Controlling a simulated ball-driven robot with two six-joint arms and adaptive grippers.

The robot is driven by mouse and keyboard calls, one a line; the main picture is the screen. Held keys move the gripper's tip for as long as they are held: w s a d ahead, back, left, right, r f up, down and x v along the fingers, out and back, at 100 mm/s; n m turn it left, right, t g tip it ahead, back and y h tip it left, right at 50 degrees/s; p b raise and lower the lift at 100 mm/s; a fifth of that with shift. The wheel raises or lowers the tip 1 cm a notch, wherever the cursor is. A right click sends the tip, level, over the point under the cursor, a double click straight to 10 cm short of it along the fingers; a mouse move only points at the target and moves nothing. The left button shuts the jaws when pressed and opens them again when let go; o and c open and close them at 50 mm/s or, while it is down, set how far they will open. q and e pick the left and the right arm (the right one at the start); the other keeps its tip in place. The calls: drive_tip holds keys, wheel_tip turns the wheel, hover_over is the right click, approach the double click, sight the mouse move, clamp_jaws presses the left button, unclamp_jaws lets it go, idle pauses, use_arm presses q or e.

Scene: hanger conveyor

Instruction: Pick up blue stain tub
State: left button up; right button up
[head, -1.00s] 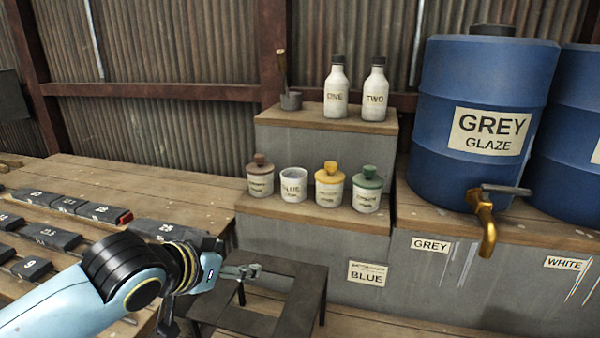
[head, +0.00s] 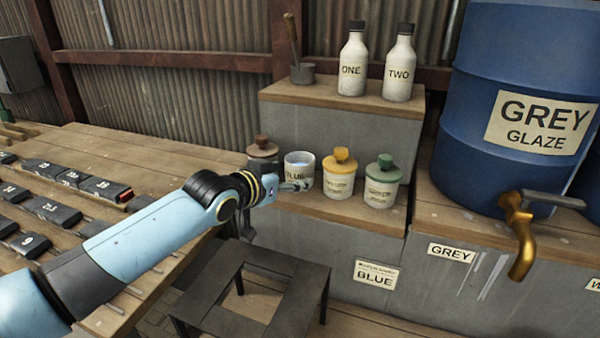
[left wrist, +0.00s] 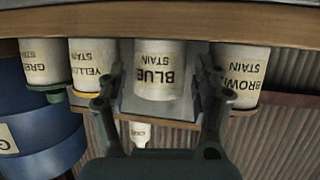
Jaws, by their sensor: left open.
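The blue stain tub (head: 300,168) is a white, open-topped tub labelled BLUE on the lower wooden shelf, between the brown-lidded and yellow-lidded tubs. In the left wrist view, which is upside down, the blue stain tub (left wrist: 160,72) sits centred between my fingers. My left gripper (head: 296,186) is in front of the tub in the head view. In the left wrist view the left gripper (left wrist: 160,85) is open, with one finger at each side of the tub. I cannot tell whether the fingers touch it. My right gripper is not in view.
The brown stain tub (head: 263,146) and yellow stain tub (head: 340,176) stand close on either side. The green-lidded tub (head: 382,184) is farther right. Bottles ONE (head: 352,64) and TWO (head: 399,68) stand on the shelf above. A dark metal stool frame (head: 225,285) stands below.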

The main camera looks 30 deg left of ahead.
sight(292, 176)
use_arm(q)
drive_tip(key=x, duration=0.4)
drive_tip(key=shift+w+r, duration=0.1)
drive_tip(key=shift+c, duration=2.1)
drive_tip(key=c, duration=0.6)
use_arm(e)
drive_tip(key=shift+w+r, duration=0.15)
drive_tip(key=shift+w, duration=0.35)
